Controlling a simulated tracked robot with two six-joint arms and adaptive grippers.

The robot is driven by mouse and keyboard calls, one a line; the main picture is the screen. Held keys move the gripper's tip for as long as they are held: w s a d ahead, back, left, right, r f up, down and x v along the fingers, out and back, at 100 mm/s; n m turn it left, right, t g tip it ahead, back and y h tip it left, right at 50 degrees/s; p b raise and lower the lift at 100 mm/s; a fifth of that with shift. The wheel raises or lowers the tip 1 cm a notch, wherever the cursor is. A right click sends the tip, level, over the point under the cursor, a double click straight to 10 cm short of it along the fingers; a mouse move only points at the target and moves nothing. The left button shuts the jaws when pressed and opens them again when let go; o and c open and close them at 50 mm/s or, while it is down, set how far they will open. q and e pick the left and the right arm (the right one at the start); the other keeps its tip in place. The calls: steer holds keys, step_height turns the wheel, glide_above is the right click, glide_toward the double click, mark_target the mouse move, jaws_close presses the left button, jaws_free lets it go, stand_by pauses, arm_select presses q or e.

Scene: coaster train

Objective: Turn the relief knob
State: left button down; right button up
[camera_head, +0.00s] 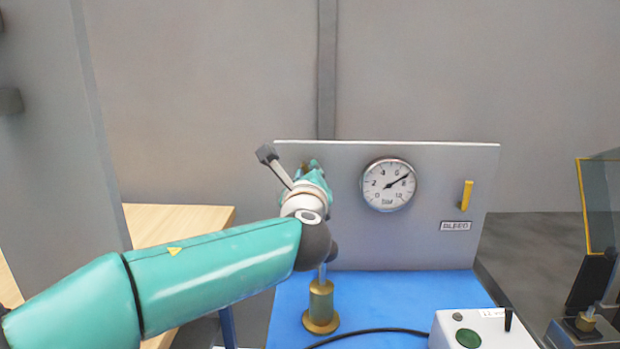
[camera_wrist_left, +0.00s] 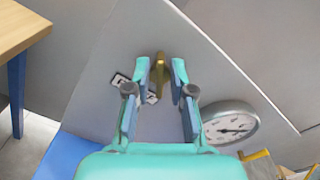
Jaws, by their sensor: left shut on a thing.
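The relief knob (camera_wrist_left: 160,68) is a small brass piece on the grey upright panel (camera_head: 430,235). It shows between the fingertips in the left wrist view; in the head view my left gripper (camera_head: 313,172) and wrist hide it. A label beside the knob is partly hidden by a finger. A round white pressure gauge (camera_head: 389,185) is on the panel right of the gripper, its needle pointing up and right. My right gripper is in neither view.
A yellow handle (camera_head: 466,195) sits above a BLEED label (camera_head: 455,226). A brass post (camera_head: 320,308) stands on the blue surface (camera_head: 385,290) below my wrist. A white box (camera_head: 480,328) with a green button is at front right. A wooden table (camera_head: 175,217) is at left.

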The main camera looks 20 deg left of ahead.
arm_select(q)
steer(key=c, duration=1.1)
jaws_free()
steer(key=shift+o, duration=0.2)
steer(key=shift+s, duration=0.1)
steer(key=v, duration=1.2)
